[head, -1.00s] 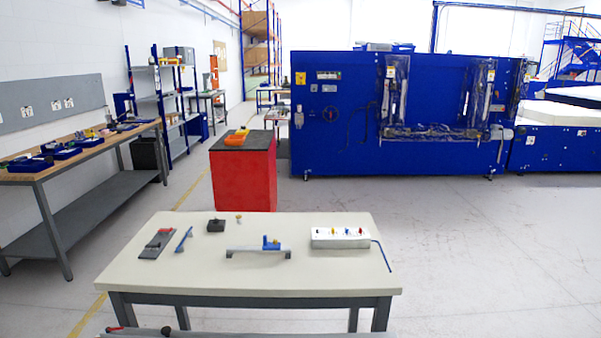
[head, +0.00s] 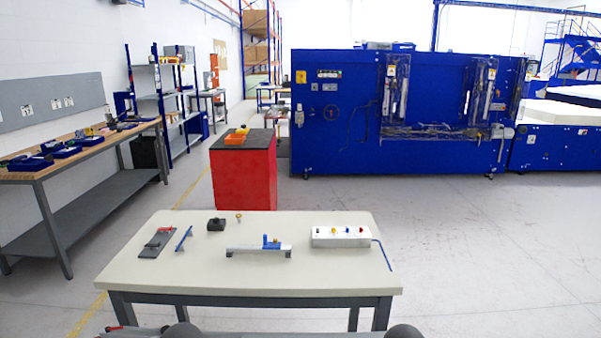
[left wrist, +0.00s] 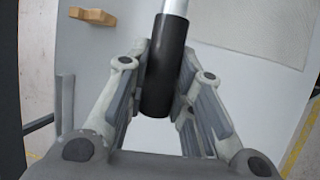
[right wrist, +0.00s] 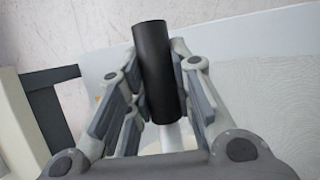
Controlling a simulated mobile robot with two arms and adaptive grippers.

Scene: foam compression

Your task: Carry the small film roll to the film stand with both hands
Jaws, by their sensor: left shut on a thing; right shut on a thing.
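The film roll shows as a black cylindrical end with a pale, shiny bar running from it. In the left wrist view my left gripper (left wrist: 164,62) is shut around one black end of the film roll (left wrist: 166,85), and the bar leaves the top of the picture. In the right wrist view my right gripper (right wrist: 158,68) is shut around the other black end of the film roll (right wrist: 155,65), and the pale part runs downward behind my wrist. Neither gripper's fingers nor the roll shows in the head view. I cannot identify the film stand.
A pale table (head: 160,282) stands in front, bearing a grey bar with a blue clamp (head: 270,243), a white control box (head: 342,236) and small tools. Behind are a red cabinet (head: 243,180) and a large blue machine (head: 340,150). Floor at right is clear.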

